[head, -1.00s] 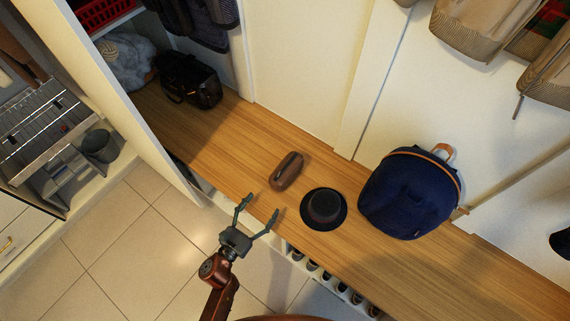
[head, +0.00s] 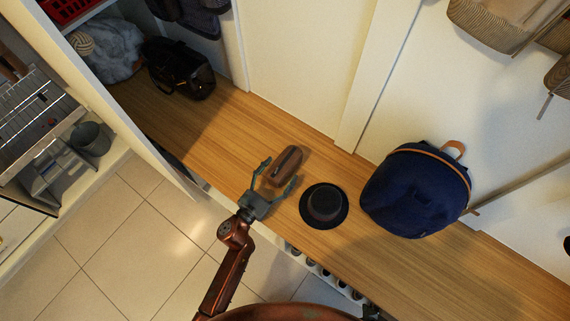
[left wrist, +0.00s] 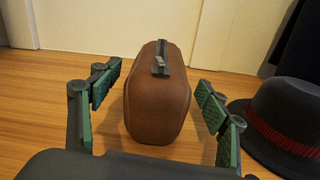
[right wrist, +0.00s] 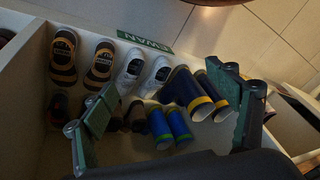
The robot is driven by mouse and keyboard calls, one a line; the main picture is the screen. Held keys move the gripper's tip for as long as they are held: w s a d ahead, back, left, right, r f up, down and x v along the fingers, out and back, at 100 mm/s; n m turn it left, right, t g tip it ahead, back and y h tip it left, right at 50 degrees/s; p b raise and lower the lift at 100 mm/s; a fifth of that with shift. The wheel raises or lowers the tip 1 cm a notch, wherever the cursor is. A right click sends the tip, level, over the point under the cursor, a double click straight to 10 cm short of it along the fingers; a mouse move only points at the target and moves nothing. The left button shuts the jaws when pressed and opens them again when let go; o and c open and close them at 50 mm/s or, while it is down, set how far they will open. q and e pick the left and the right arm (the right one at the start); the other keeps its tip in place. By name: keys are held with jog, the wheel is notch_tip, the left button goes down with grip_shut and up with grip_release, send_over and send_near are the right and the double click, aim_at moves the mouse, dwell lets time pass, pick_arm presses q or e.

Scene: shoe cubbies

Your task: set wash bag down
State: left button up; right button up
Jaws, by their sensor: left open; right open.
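The brown wash bag (head: 284,163) stands on the wooden bench beside a dark hat. In the left wrist view the wash bag (left wrist: 158,100) is upright, with its zip along the top. My left gripper (head: 276,175) is open, with one finger on each side of the bag. In the left wrist view gaps show between the fingers and the bag, so they appear apart from it. My right gripper (right wrist: 168,85) is open and empty above a cubby holding several shoes.
The dark hat (head: 325,205) sits right of the wash bag, close to my left gripper's right finger. A navy backpack (head: 415,190) stands further right. A black bag (head: 181,70) is at the bench's far left. The bench (head: 225,125) between black bag and wash bag is clear.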

pick_arm(q)
jog(key=shift+x, duration=1.45)
jog(key=shift+s, duration=0.1)
pick_arm(e)
jog(key=shift+w+a+f+t, duration=0.3)
jog(key=shift+w+a+f, duration=0.15)
jog(key=shift+w+f, duration=0.1)
pick_arm(q)
jog(key=shift+c, duration=0.5)
jog(key=c, duration=1.4)
jog(key=shift+r, duration=0.1)
pick_arm(e)
jog(key=shift+r, duration=0.1)
